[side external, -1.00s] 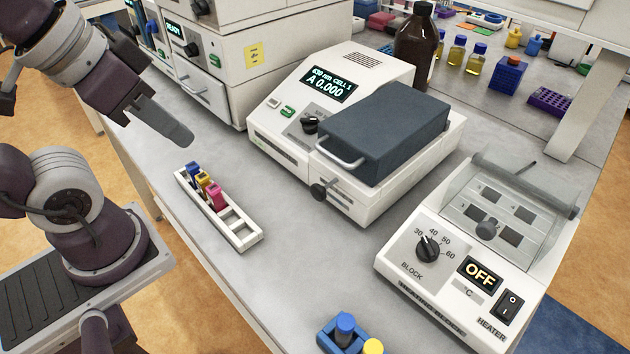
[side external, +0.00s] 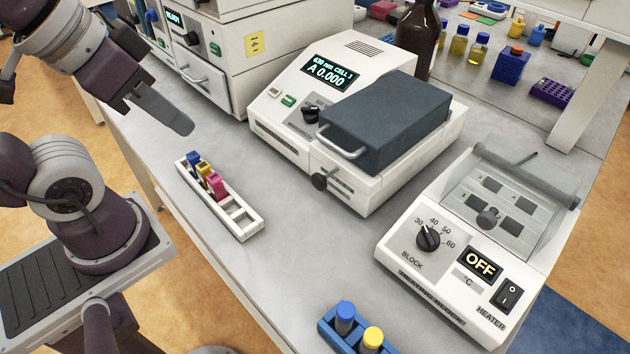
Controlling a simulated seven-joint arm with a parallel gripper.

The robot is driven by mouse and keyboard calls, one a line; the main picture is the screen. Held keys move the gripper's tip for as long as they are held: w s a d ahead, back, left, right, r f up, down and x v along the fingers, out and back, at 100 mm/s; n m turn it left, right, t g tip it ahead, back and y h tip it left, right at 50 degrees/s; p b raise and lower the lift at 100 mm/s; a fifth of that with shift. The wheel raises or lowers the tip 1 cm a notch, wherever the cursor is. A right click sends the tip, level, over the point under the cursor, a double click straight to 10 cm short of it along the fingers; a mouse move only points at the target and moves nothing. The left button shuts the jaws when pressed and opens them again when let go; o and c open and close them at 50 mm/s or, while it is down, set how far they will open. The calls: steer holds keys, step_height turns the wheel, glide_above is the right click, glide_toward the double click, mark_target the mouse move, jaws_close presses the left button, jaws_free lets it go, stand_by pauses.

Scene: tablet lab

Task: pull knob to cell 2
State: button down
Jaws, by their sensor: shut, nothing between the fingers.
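The black pull knob (side external: 319,182) sits on the lower front of the white photometer (side external: 385,195), close to its front panel. The photometer's display (side external: 327,71) shows a cell line that seems to read CELL 1, and A 0.000. A dark grey lid (side external: 385,120) with a pale handle covers the cell compartment, so the cells inside are hidden. My gripper (side external: 186,128) is at the upper left, shut and empty. It is above the bench, left of the photometer and well apart from the knob.
A heating block (side external: 400,262) reading OFF stands at right. A blue rack (side external: 327,335) with capped tubes is at front.

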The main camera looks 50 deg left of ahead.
steer(key=c, duration=2.2)
jaws_free()
steer(key=c, duration=1.8)
jaws_free()
steer(key=shift+w, duration=0.15)
steer(key=o, duration=0.7)
steer(key=w, duration=0.1)
steer(key=w+d+g, duration=0.1)
steer(key=w, duration=0.1)
steer(key=w+d+g, duration=0.1)
steer(key=w, duration=0.1)
steer(key=shift+w+r, duration=0.1)
steer(key=shift+w, duration=0.15)
steer(key=g, duration=0.4)
glide_above(320, 176)
step_height(320, 176, down, 9)
steer(key=shift+a+r, duration=0.1)
step_height(320, 176, down, 7)
steer(key=shift+r, duration=0.2)
steer(key=shift+f, duration=0.3)
jaws_close()
steer(key=shift+r, duration=0.1)
